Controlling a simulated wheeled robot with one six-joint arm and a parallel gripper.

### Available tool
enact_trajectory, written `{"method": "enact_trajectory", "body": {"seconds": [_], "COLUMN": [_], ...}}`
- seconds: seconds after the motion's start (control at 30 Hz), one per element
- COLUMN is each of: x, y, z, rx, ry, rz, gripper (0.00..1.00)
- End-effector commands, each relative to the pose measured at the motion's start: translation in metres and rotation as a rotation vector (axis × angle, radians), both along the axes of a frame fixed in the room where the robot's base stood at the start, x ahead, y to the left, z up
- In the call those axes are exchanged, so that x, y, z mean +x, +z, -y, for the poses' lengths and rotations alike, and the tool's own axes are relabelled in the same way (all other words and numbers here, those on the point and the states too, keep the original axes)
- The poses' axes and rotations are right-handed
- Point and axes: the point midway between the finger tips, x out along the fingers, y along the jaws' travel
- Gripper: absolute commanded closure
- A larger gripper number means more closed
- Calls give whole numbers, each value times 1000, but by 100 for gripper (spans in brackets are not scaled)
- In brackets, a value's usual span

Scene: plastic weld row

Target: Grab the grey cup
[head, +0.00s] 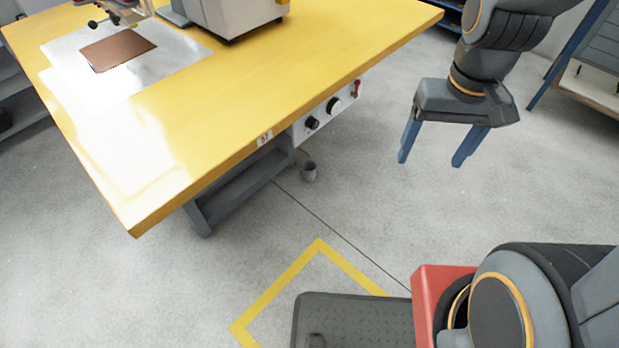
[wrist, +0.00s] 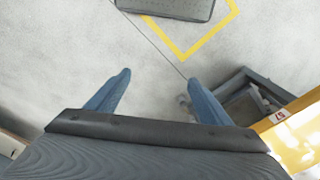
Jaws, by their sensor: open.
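A small grey cup (head: 309,171) stands upright on the floor, just beside the table's leg frame and below its front edge. In the wrist view a small grey shape (wrist: 183,98) beside the right finger seems to be this cup, partly hidden by the finger. My gripper (head: 430,161) is open and empty, with blue fingers pointing down, in the air to the right of the cup and apart from it. Its spread fingers also show in the wrist view (wrist: 158,77).
A yellow-topped table (head: 230,95) with a knob panel (head: 326,113) overhangs near the cup. Open floor lies between cup and gripper.

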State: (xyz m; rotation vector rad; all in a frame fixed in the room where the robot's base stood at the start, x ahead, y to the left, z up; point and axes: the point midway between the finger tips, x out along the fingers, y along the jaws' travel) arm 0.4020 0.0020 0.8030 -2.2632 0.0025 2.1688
Motion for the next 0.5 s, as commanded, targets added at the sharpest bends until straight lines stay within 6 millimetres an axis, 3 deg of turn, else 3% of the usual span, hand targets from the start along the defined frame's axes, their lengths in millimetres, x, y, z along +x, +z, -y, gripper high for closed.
{"method": "enact_trajectory", "body": {"seconds": [0.03, 0.5], "x": [8, 58], "y": [-22, -133], "z": [0, 1], "rx": [0, -6], "ry": [0, 5], "rz": [7, 72], "gripper": [26, 26]}}
